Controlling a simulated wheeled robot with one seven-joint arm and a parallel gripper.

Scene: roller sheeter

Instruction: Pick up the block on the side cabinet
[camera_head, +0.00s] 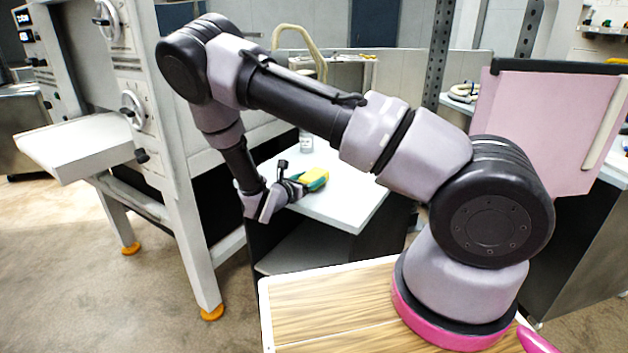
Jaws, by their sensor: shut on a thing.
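My gripper (298,185) reaches in from the left, low over the cabinet top, and is shut on the block. The fingers hide part of the block's left end. I cannot tell whether the block touches the top or is slightly above it.
A pink panel (540,125) is at the right. The cabinet top's front right is clear.

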